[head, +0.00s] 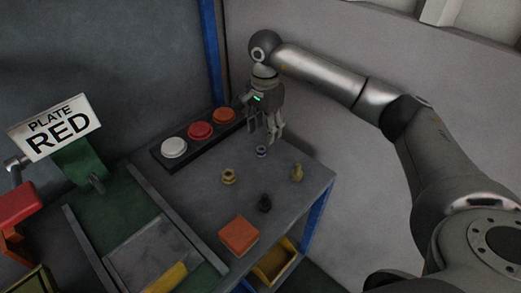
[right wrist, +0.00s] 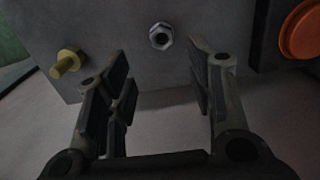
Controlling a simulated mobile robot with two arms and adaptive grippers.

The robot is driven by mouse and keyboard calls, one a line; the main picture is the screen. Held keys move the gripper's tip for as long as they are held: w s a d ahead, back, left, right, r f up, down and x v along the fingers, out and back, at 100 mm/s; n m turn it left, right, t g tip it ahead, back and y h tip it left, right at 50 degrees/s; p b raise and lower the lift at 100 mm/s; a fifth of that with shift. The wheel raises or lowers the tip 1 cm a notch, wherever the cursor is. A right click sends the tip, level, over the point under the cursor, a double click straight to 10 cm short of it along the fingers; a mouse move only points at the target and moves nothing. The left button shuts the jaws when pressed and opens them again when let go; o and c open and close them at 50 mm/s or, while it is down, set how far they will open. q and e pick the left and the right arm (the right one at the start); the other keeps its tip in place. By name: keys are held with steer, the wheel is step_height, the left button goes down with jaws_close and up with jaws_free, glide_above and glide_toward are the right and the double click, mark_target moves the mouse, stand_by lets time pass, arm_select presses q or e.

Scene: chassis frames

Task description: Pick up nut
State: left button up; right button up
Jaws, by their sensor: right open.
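A small grey metal nut (head: 261,151) lies on the grey table top, close to the far-right edge. My right gripper (head: 266,139) points down just above and behind it, with its fingers apart. In the right wrist view the nut (right wrist: 161,36) shows as a silver hexagon with a dark hole. It lies ahead of the open fingers (right wrist: 158,75), roughly between them in the picture and not touched. My left gripper is not in view.
A panel with white (head: 174,148), red (head: 200,131) and orange (head: 224,115) buttons stands beside my right gripper. Brass pieces (head: 228,177) (head: 297,173), a black piece (head: 265,203) and an orange block (head: 238,236) lie on the table. A "PLATE RED" sign (head: 55,127) stands left.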

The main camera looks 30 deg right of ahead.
mark_target(261, 148)
steer(key=shift+f, duration=0.75)
steer(key=f+p, duration=0.1)
steer(key=f, duration=0.1)
steer(key=a+f, duration=0.1)
steer(key=f, duration=0.1)
steer(key=shift+f+p, duration=0.15)
steer(key=shift+p, duration=0.2)
steer(key=shift+w+f, duration=0.1)
steer(key=shift+f, duration=0.35)
jaws_close()
steer(key=shift+r, duration=0.15)
